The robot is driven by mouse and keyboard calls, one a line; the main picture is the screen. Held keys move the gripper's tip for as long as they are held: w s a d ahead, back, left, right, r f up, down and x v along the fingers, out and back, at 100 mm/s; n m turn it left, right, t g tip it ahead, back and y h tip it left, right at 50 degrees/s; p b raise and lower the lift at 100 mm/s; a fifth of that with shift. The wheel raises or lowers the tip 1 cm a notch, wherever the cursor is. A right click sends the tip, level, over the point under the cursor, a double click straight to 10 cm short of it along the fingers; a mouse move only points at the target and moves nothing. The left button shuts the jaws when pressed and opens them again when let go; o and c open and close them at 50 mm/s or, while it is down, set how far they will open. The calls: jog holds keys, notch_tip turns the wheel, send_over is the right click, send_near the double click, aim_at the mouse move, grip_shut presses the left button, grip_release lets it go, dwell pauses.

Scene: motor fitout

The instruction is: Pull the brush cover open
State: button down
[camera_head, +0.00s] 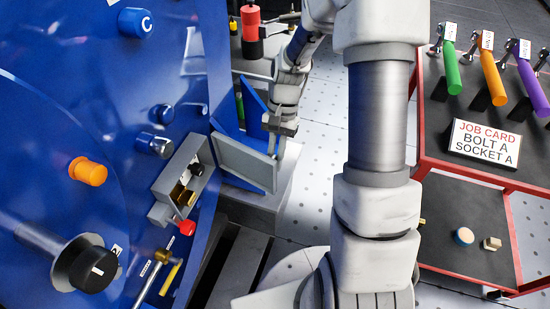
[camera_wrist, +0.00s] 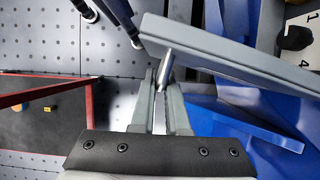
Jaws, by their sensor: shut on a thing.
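The brush cover (camera_head: 243,160) is a flat grey panel standing out from the blue motor housing, swung well away from the grey brush box (camera_head: 163,199). My gripper (camera_head: 277,143) is at the cover's outer edge. In the wrist view my gripper (camera_wrist: 160,92) is shut on a metal handle (camera_wrist: 166,66) beside the edge of the grey cover (camera_wrist: 235,52). The far side of the cover is hidden in the head view.
A red-framed cart (camera_head: 480,177) with coloured-handled tools stands at the right. Dotted floor (camera_head: 316,180) lies between.

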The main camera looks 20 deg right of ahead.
jog(key=shift+w, duration=0.1)
jog(key=w+d+n+h+p, duration=0.2)
jog(key=w+n+p, duration=0.3)
jog(key=w+n, duration=0.3)
jog(key=shift+w+n+g+h+p, duration=0.35)
jog(key=shift+w+h, duration=0.35)
jog(key=shift+w, duration=1.3)
jog(key=c, duration=0.9)
grip_release()
